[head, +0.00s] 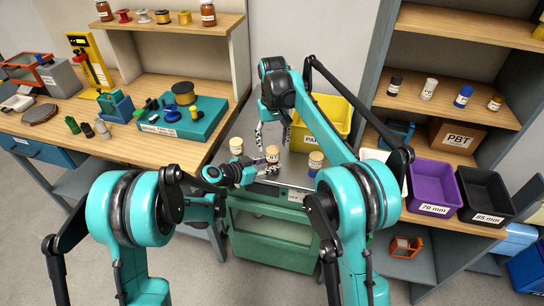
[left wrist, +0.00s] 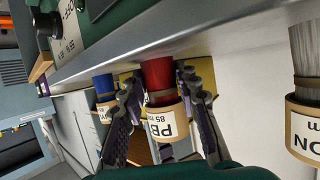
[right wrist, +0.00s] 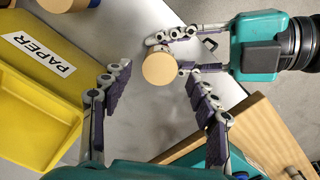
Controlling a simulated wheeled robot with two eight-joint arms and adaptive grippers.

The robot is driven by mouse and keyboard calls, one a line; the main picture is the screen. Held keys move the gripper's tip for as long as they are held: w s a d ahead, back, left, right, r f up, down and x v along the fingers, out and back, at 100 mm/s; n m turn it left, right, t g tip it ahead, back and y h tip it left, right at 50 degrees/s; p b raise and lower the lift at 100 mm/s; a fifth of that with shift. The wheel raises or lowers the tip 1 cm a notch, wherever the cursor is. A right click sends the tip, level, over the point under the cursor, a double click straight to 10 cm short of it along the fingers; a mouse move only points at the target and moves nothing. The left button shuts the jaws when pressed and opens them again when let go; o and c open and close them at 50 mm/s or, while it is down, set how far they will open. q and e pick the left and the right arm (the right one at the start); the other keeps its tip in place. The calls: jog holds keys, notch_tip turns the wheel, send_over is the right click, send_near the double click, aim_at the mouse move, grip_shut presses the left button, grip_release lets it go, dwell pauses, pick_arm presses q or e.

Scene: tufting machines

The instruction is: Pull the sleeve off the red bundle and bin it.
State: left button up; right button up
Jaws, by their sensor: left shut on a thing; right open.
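The red bundle (left wrist: 158,76) is upright, with red bristles below a tan sleeve (left wrist: 166,122) that carries a white label. In the head view the sleeve (head: 272,151) stands at the middle of the grey bench. My left gripper (head: 268,168) is shut on the red bundle; in the left wrist view its fingers (left wrist: 158,92) flank it. My right gripper (head: 272,138) is open and empty above and behind the bundle. In the right wrist view the sleeve's round top (right wrist: 160,69) shows between and beyond the open fingers (right wrist: 154,78). The yellow PAPER bin (head: 338,117) stands behind right.
A pale bundle (head: 236,146) stands left of the red one and a blue bundle (head: 316,159) stands right, both sleeved. A wooden workbench (head: 180,150) is at left. Shelves with a purple bin (head: 436,184) and a black bin (head: 487,192) are at right.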

aim_at(273, 149)
jog(key=shift+f, duration=2)
jog(key=c, duration=0.9)
